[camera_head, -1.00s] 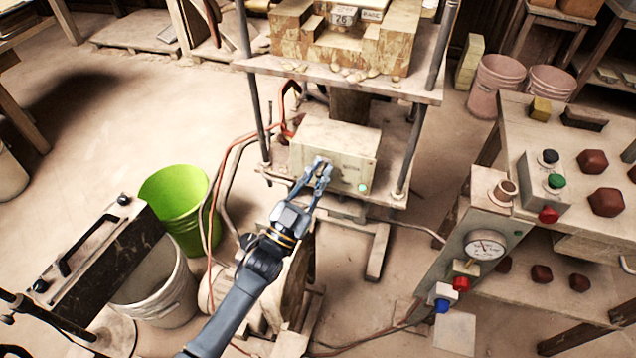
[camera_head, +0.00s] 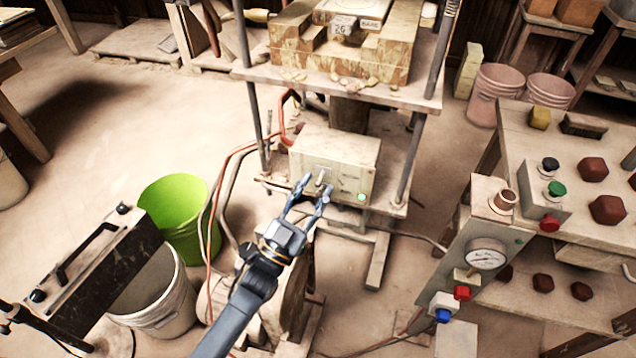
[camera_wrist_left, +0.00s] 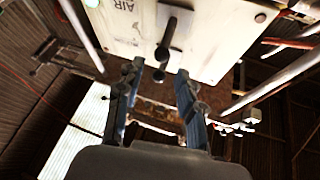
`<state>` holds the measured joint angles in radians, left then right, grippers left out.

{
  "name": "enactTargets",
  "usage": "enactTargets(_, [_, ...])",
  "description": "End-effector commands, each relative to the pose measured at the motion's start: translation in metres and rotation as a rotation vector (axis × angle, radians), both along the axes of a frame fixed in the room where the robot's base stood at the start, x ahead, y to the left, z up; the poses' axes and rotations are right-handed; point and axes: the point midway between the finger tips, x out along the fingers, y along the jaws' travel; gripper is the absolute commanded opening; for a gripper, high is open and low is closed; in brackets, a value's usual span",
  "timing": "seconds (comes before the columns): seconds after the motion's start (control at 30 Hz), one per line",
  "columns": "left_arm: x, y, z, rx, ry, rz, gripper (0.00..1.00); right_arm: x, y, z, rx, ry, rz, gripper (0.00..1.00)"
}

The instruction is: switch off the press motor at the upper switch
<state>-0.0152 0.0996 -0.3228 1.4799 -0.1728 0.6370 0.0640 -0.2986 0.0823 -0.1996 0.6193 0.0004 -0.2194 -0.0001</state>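The pale press box (camera_head: 345,154) sits on the press's lower plate, and a grey toggle lever (camera_head: 323,177) sticks out of its front. A small green light (camera_head: 361,197) glows at its lower right corner. I cannot tell the lever's exact setting. My right gripper is out of view.
A control stand with a gauge (camera_head: 486,254) and coloured buttons is at the right. A green bucket (camera_head: 172,204) and a white bucket (camera_head: 160,306) stand at the left. Red hoses (camera_head: 235,158) run beside the press. A loaded upper plate (camera_head: 330,88) hangs over the box.

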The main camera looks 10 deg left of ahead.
Motion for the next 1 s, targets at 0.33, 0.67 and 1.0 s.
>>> enactTargets(0.33, [-0.058,0.03,-0.035,0.002,0.005,-0.001,0.38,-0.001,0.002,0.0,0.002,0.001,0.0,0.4])
enactTargets(0.67, [-0.08,0.042,-0.047,0.0,0.001,-0.001,0.38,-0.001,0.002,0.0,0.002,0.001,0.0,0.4])
enactTargets(1.0, [-0.08,0.042,-0.047,0.0,0.001,-0.001,0.38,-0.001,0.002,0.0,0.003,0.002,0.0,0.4])
